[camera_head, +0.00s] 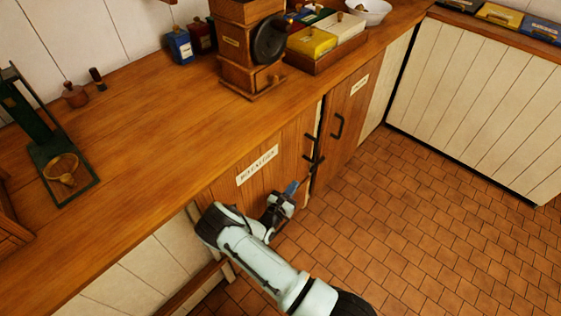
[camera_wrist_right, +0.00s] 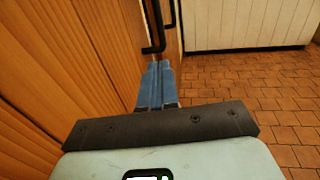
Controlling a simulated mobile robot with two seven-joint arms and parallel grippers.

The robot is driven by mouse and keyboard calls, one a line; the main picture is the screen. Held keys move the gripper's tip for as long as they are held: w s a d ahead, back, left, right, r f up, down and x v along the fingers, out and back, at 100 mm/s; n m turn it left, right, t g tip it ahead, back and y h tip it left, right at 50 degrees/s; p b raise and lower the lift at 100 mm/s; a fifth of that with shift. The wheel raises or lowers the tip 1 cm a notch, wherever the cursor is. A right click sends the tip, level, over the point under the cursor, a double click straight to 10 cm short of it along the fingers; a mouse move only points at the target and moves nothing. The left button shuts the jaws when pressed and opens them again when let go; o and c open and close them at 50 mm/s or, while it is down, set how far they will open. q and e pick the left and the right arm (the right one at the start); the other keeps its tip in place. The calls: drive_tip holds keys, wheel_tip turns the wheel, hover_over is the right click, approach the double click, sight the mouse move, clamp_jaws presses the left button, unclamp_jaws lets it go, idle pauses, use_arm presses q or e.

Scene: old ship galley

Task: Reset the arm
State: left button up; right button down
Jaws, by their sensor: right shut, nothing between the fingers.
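My right arm reaches in from the bottom of the head view. Its gripper (camera_head: 291,187) is in front of the wooden cabinet door (camera_head: 221,187), just below the black door handle (camera_head: 313,160). In the right wrist view the two blue fingers (camera_wrist_right: 157,82) lie together, shut with nothing between them. A black handle (camera_wrist_right: 152,28) shows just beyond the fingertips; I cannot tell whether they touch it. My left gripper is in neither view.
The wooden counter (camera_head: 130,120) runs along the left, with a coffee grinder (camera_head: 246,50), a green scale (camera_head: 50,150) and a tray of boxes (camera_head: 330,58) on it. A second door (camera_head: 345,130) has its own handle. The tiled floor (camera_head: 430,220) is clear.

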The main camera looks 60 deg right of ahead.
drive_tip(key=shift+s+a, duration=0.1)
drive_tip(key=s+a+f+m+g+y+p, duration=0.3)
drive_tip(key=s+a+f+m+y, duration=0.15)
drive_tip(key=s+a+y, duration=0.45)
drive_tip(key=s+a+f+m+g+y+p, duration=0.4)
drive_tip(key=s+a, duration=0.3)
drive_tip(key=a, duration=0.5)
drive_tip(key=w+a+r+m+t+y+p, duration=0.15)
drive_tip(key=a+m+y, duration=0.25)
drive_tip(key=a, duration=0.5)
drive_tip(key=a+r+m+t+y+p, duration=0.2)
drive_tip(key=a+m+y, duration=0.15)
drive_tip(key=a, duration=0.55)
use_arm(q)
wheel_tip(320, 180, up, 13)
drive_tip(key=p, duration=0.3)
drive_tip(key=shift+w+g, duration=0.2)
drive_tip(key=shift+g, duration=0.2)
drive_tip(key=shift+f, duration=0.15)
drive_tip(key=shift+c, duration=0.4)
use_arm(e)
drive_tip(key=w+a+r+m+t+y, duration=0.1)
drive_tip(key=w+a+r+m+t, duration=0.3)
drive_tip(key=w+a+r+m, duration=0.1)
drive_tip(key=shift+w+a+r, duration=0.5)
drive_tip(key=shift+w+a, duration=0.2)
drive_tip(key=shift+a, duration=0.25)
